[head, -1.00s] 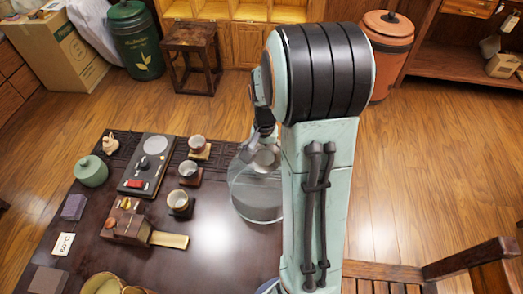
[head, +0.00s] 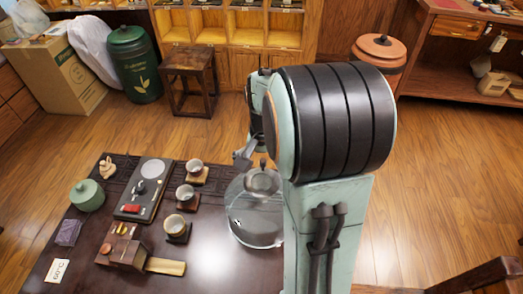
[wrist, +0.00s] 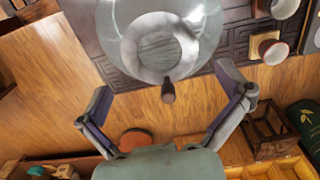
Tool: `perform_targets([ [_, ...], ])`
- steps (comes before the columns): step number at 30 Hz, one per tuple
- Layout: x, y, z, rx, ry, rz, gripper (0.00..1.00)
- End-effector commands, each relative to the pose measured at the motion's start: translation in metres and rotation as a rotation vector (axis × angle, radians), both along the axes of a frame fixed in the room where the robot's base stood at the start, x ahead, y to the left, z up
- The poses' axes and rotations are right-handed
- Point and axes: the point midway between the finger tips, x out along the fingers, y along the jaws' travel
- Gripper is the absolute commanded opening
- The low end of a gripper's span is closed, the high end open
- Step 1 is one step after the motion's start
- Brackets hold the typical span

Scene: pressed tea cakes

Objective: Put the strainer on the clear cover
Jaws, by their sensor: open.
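The strainer (head: 262,183), a round silvery bowl with a short dark handle, rests on top of the clear cover (head: 250,229). The clear cover is a transparent glass dome on the dark table. In the wrist view the strainer (wrist: 133,46) lies over the cover (wrist: 211,20), with its brown handle end pointing toward my gripper. My gripper (wrist: 163,82) is open and empty, its fingers wide apart on either side of the handle and not touching it. In the head view my gripper (head: 250,152) is just behind and above the strainer, partly hidden by my arm.
Several cups on small stands, such as one cup (head: 175,224), stand left of the cover. A dark tray (head: 131,206), a green lidded jar (head: 87,195) and a wooden block (head: 122,257) are farther left. The table front by the cover is clear.

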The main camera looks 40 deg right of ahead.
Motion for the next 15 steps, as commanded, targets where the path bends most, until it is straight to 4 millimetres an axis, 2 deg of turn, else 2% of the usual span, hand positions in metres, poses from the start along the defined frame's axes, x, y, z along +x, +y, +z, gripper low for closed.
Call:
perform_targets([
  [1, 0.001, 0.000, 0.013, -0.004, -0.006, 0.001, 1.00],
  [6, 0.001, 0.000, 0.048, -0.003, -0.004, 0.001, 1.00],
  [11, 0.000, 0.001, 0.067, -0.001, -0.002, 0.004, 1.00],
  [13, -0.004, 0.011, 0.073, 0.001, -0.003, 0.039, 1.00],
  [15, -0.015, 0.037, 0.078, 0.008, -0.006, 0.128, 1.00],
])
